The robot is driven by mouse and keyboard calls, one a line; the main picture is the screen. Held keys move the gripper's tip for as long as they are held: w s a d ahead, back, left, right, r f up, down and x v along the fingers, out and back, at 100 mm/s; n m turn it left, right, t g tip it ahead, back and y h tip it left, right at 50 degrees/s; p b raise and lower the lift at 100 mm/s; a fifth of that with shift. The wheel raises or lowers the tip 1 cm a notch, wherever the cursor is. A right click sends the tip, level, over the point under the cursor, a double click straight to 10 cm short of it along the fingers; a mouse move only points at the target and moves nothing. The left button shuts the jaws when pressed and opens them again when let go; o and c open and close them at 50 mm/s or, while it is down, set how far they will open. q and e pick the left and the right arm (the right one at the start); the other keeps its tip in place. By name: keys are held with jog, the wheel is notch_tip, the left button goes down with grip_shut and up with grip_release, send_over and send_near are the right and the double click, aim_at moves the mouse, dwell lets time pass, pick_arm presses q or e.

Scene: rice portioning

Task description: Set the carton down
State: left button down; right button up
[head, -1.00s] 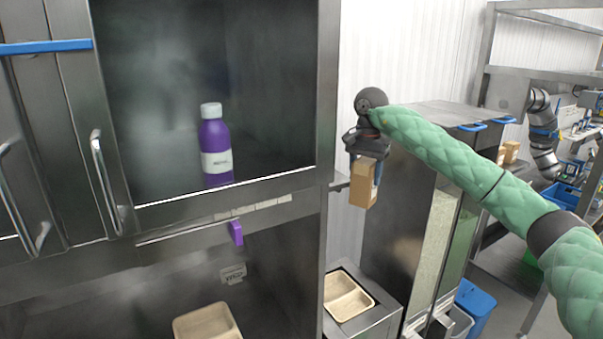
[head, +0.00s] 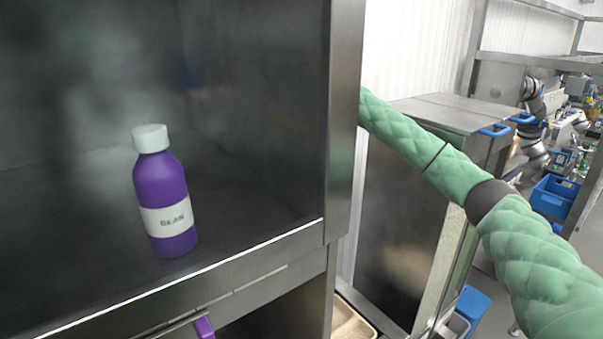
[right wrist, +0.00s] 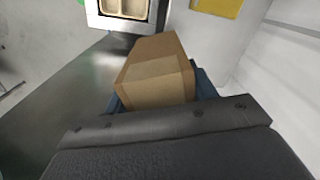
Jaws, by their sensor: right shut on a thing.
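The carton (right wrist: 160,78) is a brown cardboard box, seen in the right wrist view. My right gripper (right wrist: 160,98) is shut on it, with dark blue fingers showing at its sides. The carton hangs in the air, beside a dark metal face at its left in that view. In the head view my green right arm reaches behind the cabinet's edge, so the gripper and carton are hidden there. My left gripper is not in view.
A purple bottle with a white cap (head: 164,190) stands on the cabinet shelf (head: 110,285). A steel machine (head: 400,215) stands right of the cabinet. A tan compartment tray (head: 350,322) shows low; it also appears in the right wrist view (right wrist: 125,8). Blue bins (head: 555,195) are at right.

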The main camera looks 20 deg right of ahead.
jog(key=shift+w+a+f+p, duration=0.3)
jog(key=shift+w+a+f, duration=0.2)
jog(key=shift+w+f, duration=0.85)
jog(key=shift+w+a+f+p, duration=0.25)
jog(key=shift+w+a+f, duration=0.2)
jog(key=shift+w+f, duration=0.9)
jog(key=shift+w+a+f+p, duration=0.4)
jog(key=shift+w+f, duration=0.6)
jog(key=shift+f, duration=0.7)
jog(key=shift+a, duration=0.1)
jog(key=shift+f+b, duration=0.2)
jog(key=shift+b, duration=0.15)
jog(key=o, duration=1.2)
jog(key=shift+r, duration=0.1)
